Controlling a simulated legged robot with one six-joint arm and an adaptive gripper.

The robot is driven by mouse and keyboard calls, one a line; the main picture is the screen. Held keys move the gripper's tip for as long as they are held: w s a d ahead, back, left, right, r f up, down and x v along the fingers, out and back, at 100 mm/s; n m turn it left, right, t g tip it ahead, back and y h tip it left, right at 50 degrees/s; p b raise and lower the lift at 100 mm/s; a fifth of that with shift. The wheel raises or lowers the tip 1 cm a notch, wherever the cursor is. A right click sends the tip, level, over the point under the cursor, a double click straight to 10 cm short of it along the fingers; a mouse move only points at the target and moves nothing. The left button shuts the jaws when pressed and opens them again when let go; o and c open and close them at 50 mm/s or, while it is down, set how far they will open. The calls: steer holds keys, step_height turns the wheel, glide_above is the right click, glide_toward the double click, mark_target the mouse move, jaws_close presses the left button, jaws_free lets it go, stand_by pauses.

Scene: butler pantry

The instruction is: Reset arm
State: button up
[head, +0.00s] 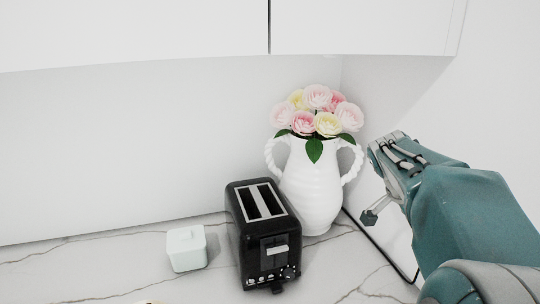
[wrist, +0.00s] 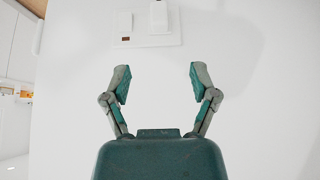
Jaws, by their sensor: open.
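My gripper (wrist: 157,84) is open and empty in the wrist view, its two fingers spread apart in front of a white wall. In the head view my gripper (head: 372,182) is at the right, at the end of my teal arm, to the right of the vase and above the marble counter. No object is between the fingers.
A white vase (head: 312,190) with pink and yellow flowers (head: 316,108) stands close left of my gripper. A black toaster (head: 264,235) and a small pale box (head: 187,249) sit on the counter (head: 90,270). White cabinets (head: 130,30) hang above. A wall socket plate (wrist: 147,40) is ahead.

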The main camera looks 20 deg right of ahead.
steer(key=s+a+f+n+t+y, duration=0.2)
steer(key=a+n, duration=0.4)
steer(key=a, duration=0.4)
steer(key=s+a+f+n+t+y, duration=0.1)
steer(key=s+a+n, duration=0.3)
steer(key=a, duration=0.6)
steer(key=s+a+f+n+t+y, duration=0.2)
steer(key=s+a+f+n+y, duration=0.1)
steer(key=a+n, duration=0.5)
steer(key=shift+s+a+t+y, duration=0.3)
steer(key=shift+s+a, duration=0.25)
steer(key=shift+a, duration=0.5)
